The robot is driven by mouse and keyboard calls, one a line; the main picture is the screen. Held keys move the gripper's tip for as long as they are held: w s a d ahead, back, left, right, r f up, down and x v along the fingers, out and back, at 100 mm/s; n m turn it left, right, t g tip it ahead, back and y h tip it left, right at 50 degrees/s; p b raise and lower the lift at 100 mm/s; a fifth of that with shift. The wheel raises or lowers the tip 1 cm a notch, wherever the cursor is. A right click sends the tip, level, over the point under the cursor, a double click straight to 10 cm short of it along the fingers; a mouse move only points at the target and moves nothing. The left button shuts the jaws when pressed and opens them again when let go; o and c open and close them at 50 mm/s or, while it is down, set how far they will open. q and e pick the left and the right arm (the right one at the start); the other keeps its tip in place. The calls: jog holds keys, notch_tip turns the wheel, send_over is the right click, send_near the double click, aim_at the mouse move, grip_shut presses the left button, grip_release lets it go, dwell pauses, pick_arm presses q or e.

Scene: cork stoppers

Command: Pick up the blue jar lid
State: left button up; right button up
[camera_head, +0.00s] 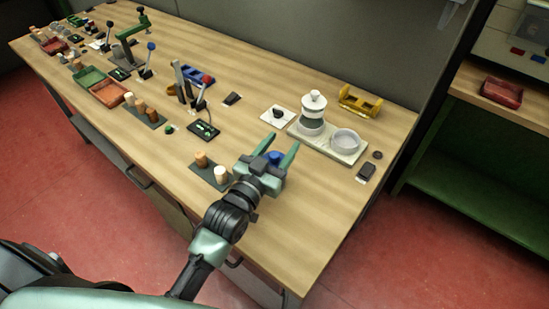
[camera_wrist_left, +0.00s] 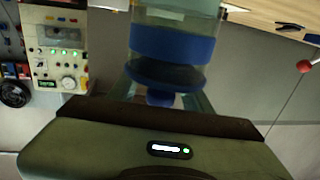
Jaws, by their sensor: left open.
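The blue jar lid (camera_head: 274,157) shows as a small blue patch between the fingers of my left gripper (camera_head: 280,142). The gripper is open, with one finger on each side of the lid; I cannot tell whether either touches it. In the left wrist view, a blue banded lid (camera_wrist_left: 172,45) with a blue knob is close in front of the gripper's palm, with clear glass beyond it. The jar is mostly hidden by the gripper in the head view. My right gripper is not in view.
A pale tray (camera_head: 356,158) with a white stacked jar and a round bowl stands right of the gripper. Cork stoppers on a grey plate (camera_head: 210,175) stand to its left. A yellow holder (camera_head: 360,101) is behind. The table's front right is clear.

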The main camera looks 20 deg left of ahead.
pick_arm(q)
grip_shut()
